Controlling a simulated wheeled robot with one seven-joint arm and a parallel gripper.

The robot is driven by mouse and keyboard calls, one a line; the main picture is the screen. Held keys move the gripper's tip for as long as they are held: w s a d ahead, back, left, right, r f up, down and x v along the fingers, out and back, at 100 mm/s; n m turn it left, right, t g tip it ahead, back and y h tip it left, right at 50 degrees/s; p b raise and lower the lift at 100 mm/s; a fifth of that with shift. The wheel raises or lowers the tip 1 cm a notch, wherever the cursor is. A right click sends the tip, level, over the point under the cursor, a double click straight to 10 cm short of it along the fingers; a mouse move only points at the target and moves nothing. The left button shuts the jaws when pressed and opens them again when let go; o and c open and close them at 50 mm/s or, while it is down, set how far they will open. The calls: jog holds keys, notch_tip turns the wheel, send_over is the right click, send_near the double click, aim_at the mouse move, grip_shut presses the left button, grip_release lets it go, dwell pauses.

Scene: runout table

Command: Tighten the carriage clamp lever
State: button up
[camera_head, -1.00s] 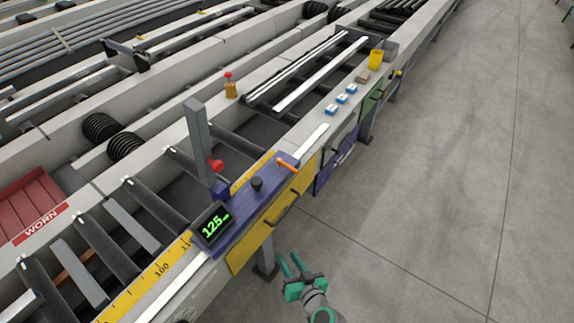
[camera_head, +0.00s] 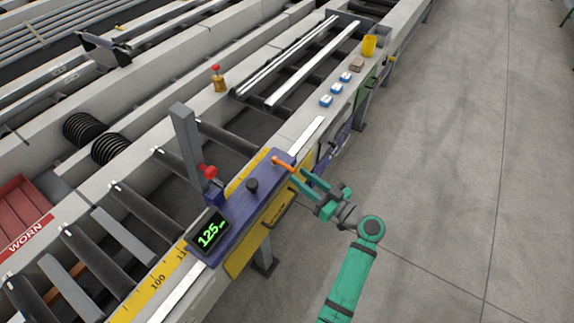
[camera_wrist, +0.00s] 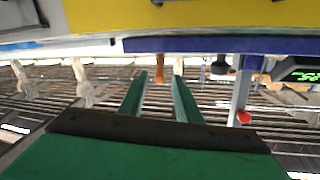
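The orange clamp lever (camera_head: 283,164) sticks out from the far end of the blue carriage (camera_head: 238,217), pointing toward the aisle. My gripper (camera_head: 299,179) is open just beside the lever's outer end, on the aisle side. In the wrist view, which looks upside down, my two green fingers (camera_wrist: 158,85) are spread apart. I see no contact. The carriage also carries a black knob (camera_head: 252,185) and a display (camera_head: 210,234) reading about 125.
A grey upright post (camera_head: 186,140) with a red knob (camera_head: 208,172) stands at the carriage. A yellow panel with a handle (camera_head: 280,209) hangs below it. Blue-and-white boxes (camera_head: 338,88) and a yellow cup (camera_head: 369,45) sit farther along the rail. The aisle floor at right is clear.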

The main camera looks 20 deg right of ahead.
aim_at(277, 159)
jog(key=x, duration=0.7)
jog(key=shift+w, duration=0.2)
grip_shut()
